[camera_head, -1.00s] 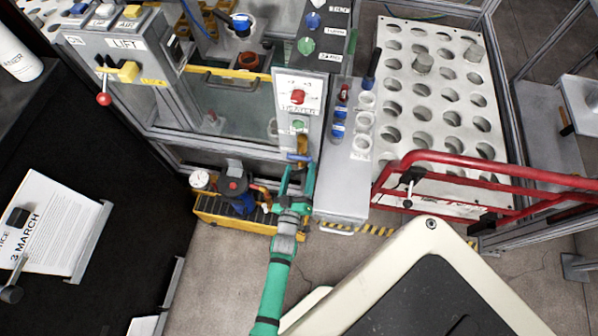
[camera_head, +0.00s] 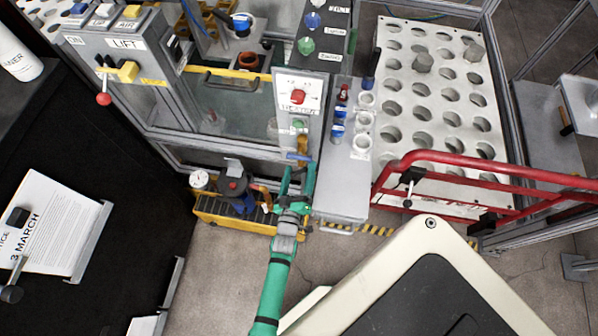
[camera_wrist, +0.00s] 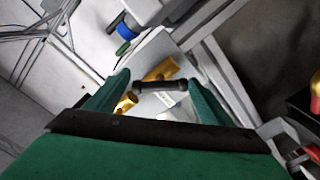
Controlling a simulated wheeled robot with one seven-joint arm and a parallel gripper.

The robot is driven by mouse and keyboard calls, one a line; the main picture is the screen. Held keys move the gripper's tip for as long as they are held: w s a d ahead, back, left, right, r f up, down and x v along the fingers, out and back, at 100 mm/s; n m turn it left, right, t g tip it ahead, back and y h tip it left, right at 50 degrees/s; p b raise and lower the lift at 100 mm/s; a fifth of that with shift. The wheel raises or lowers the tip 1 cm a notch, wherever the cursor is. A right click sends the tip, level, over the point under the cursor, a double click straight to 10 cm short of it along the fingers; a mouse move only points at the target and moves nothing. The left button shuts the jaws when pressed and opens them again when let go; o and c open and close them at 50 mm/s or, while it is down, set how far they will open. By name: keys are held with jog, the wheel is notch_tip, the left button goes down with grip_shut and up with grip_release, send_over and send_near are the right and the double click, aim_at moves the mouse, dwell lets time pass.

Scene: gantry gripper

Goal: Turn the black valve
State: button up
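The black valve looks to be the short black bar (camera_wrist: 160,85) with thicker ends in the wrist view, beside brass fittings (camera_wrist: 160,68). It lies across the gap between the fingertips of my gripper (camera_wrist: 158,80). The green fingers stand apart, one at each end of the bar, and I cannot tell whether they touch it. In the head view my gripper (camera_head: 299,170) reaches up to the lower edge of the machine, below the heater panel. The black bar cannot be made out there.
The heater panel (camera_head: 298,97) with a red knob is above my gripper. A yellow-based pump unit (camera_head: 235,215) stands on the floor to the left. A grey bench (camera_head: 343,185) is close on the right, and a red rail (camera_head: 480,165) lies beyond it.

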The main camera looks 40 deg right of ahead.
jog(key=v, duration=1)
jog(key=shift+s+a, duration=0.25)
jog(key=shift+s, duration=0.05)
dwell(6.7)
